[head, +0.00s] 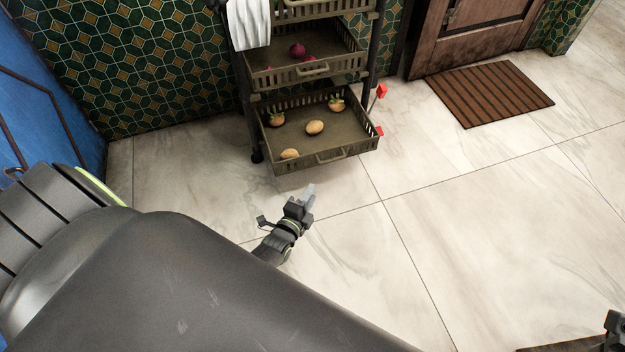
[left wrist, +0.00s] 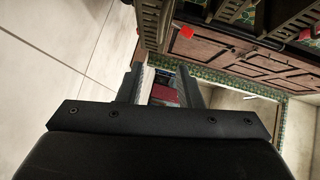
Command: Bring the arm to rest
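My left gripper (head: 309,194) hangs over the pale tiled floor in the head view, in front of the lower drawer of the rack. In the left wrist view its two fingers (left wrist: 164,88) stand apart with a gap between them, and nothing is held. Through the gap I see far background with a white and a dark red patch. My large grey arm link covers the lower left of the head view. My right gripper cannot be made out.
A rack has a lower drawer (head: 337,156) with potatoes and leafy vegetables, and an upper drawer (head: 312,72) with red onions. A white cloth (head: 249,24) hangs there. A slatted mat (head: 488,92) lies by a wooden door (head: 473,33). Unclear dark parts show bottom right. Floor between is clear.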

